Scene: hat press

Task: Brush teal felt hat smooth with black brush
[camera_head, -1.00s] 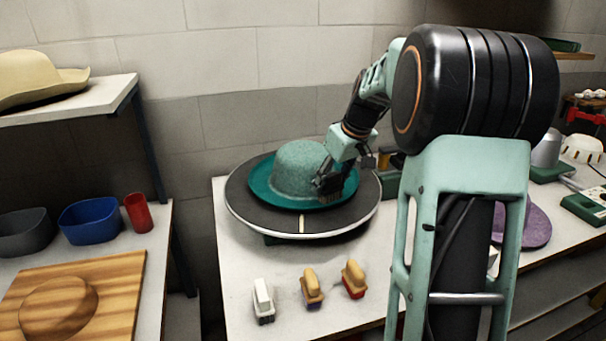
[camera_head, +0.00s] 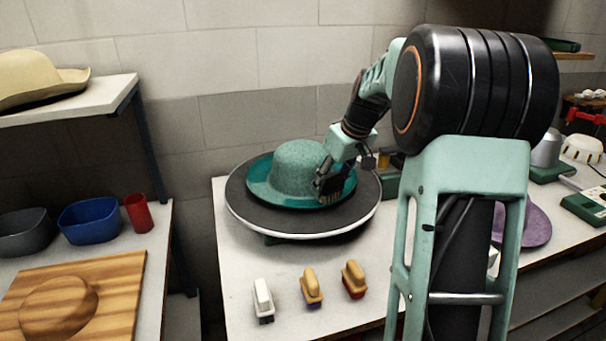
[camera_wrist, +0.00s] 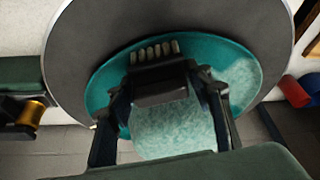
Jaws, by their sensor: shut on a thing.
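The teal felt hat (camera_head: 298,172) sits upright on a round dark turntable (camera_head: 262,221) with a pale rim. Its crown looks speckled, and its brim shows smoother teal. My gripper (camera_head: 326,186) is at the right front side of the hat, low over the brim beside the crown. In the wrist view my gripper (camera_wrist: 165,95) is shut on the black brush (camera_wrist: 160,72), whose pale bristle tufts show at its far edge. The brush lies over the hat's brim in that view, and the hat (camera_wrist: 180,128) shows beneath it. I cannot tell whether the bristles touch the felt.
Several spare brushes, one white (camera_head: 263,300) and two with tan handles (camera_head: 312,286), stand on the table in front of the turntable. A purple hat (camera_head: 535,226) lies to the right behind my arm. A shelf with blue (camera_head: 90,220) and red (camera_head: 138,213) containers is at left.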

